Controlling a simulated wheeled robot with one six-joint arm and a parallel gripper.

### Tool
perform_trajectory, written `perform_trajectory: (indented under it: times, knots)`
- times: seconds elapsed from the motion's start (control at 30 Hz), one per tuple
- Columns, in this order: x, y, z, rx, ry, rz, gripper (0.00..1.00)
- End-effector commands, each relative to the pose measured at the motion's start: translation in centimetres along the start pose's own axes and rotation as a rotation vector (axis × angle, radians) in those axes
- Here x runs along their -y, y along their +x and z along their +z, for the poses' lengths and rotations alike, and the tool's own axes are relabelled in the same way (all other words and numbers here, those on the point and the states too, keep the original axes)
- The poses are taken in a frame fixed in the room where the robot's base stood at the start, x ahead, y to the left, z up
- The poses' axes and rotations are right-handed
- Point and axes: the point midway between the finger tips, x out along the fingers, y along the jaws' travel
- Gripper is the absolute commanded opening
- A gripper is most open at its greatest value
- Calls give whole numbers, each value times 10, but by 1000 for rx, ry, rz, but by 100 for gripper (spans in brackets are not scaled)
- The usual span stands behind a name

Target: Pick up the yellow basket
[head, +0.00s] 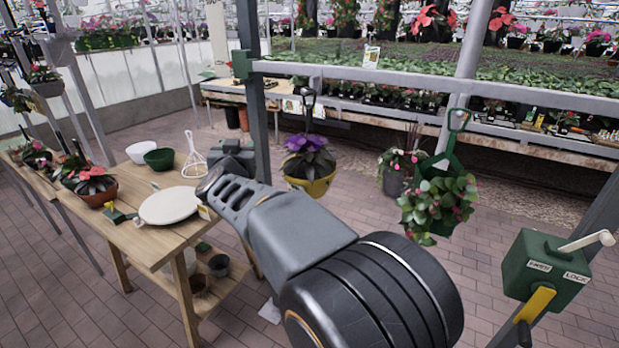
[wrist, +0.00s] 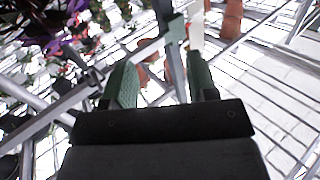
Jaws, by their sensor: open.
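The yellow basket (head: 313,186) hangs in the middle of the head view, with purple flowers and dark leaves in it. Its dark hanger (head: 308,100) rises above it to a rail. My gripper shows in the wrist view (wrist: 160,82) as two green-padded fingers, set apart with nothing held between them. In the head view my arm reaches toward the left of the yellow basket, and the fingertips are hard to make out. Purple flowers (wrist: 75,45) show at the upper left of the wrist view. I cannot tell whether they belong to this basket.
A green basket (head: 442,163) with pink flowers hangs to the right. A green box (head: 540,270) with a white lever and yellow handle stands at the far right. A wooden table (head: 150,240) at left holds bowls, a plate and plants. A grey post (head: 260,125) stands near the yellow basket.

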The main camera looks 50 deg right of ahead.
Motion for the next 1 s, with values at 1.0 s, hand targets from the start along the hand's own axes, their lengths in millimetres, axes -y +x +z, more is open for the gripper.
perform_trajectory:
  times: [1.0]
  knots:
    - [-150,83,-15,-26,-60,612,53]
